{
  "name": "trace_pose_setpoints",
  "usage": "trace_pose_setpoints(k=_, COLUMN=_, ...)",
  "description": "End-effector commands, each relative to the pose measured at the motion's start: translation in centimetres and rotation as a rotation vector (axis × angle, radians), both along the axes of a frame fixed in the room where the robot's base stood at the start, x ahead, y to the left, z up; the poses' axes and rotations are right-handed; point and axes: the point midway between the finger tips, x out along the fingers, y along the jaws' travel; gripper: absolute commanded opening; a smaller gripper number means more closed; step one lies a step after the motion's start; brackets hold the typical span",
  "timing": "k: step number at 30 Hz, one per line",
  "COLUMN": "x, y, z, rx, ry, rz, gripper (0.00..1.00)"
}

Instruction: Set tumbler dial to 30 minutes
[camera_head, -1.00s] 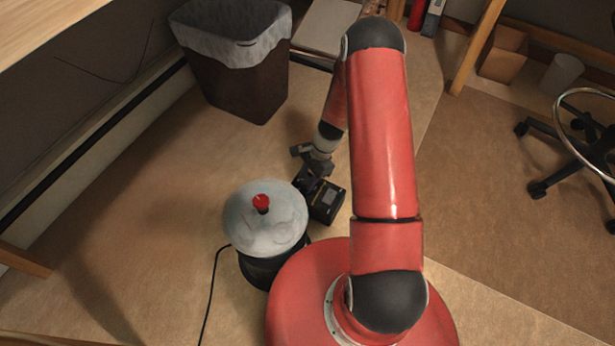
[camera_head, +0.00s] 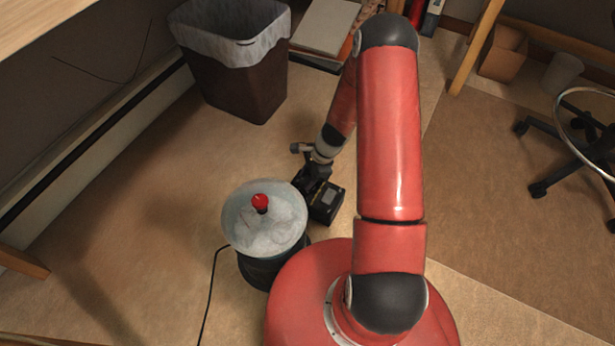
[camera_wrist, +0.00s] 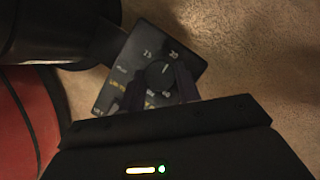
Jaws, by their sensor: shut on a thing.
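The tumbler is a dark drum with a pale, clouded lid (camera_head: 262,228) and a red knob (camera_head: 260,202) on top. Its black control box (camera_head: 326,206) sits against its right side. In the wrist view the box's dark printed panel (camera_wrist: 124,73) carries a round black dial (camera_wrist: 158,73) with a pale pointer line. My gripper (camera_wrist: 160,86) is over the panel, with one finger on each side of the dial, shut on it. In the head view my gripper (camera_head: 314,182) is partly hidden among the dark parts at the box. The panel's markings are too blurred to read fully.
A bin with a pale liner (camera_head: 245,85) stands behind the tumbler. A black cord (camera_head: 210,290) runs along the floor at its left. A wheeled chair (camera_head: 575,150) and a wooden leg (camera_head: 475,50) are at the right.

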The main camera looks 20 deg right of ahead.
Motion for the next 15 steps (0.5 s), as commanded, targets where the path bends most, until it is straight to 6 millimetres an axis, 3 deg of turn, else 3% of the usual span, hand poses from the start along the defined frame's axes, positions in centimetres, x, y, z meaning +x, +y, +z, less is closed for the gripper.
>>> trace_pose_setpoints(k=2, x=0.01, y=0.01, z=0.02, rx=0.000, ry=0.000, rz=0.001, gripper=0.10)
trace_pose_setpoints(k=3, x=0.01, y=0.01, z=0.02, rx=0.000, ry=0.000, rz=0.001, gripper=0.38)
trace_pose_setpoints(k=7, x=0.01, y=0.01, z=0.02, rx=0.000, ry=0.000, rz=0.001, gripper=0.55)
trace_pose_setpoints(k=15, x=0.01, y=-0.03, z=0.09, rx=0.000, ry=-0.001, rz=0.002, gripper=0.55)
